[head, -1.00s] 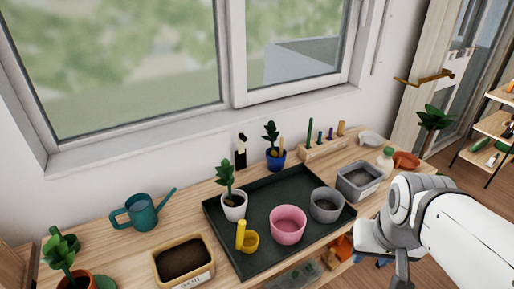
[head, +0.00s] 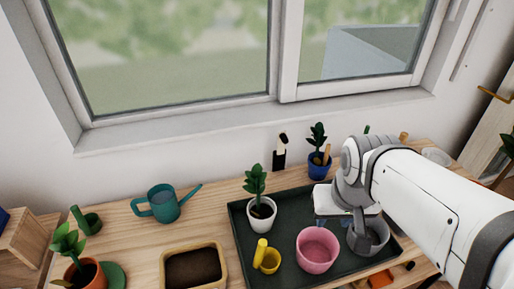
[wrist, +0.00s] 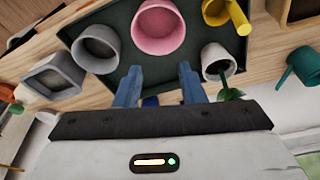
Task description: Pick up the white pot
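The white pot (head: 262,212) holds a green plant and stands upright on the dark tray (head: 240,222), left of my gripper in the head view. In the wrist view the white pot (wrist: 216,58) is to the right of the fingers, with its plant pointing toward the bottom of the picture. My gripper (wrist: 158,80) is open and empty above the tray, its two blue fingers apart. In the head view my gripper (head: 345,222) partly hides the grey pot's side of the tray. It does not touch the white pot.
A pink pot (head: 317,249), a grey pot (head: 373,236) and a yellow cup (head: 267,259) share the tray. A blue pot (head: 319,166) with a plant stands behind it. A teal watering can (head: 164,204) and a soil box (head: 193,268) are to the left.

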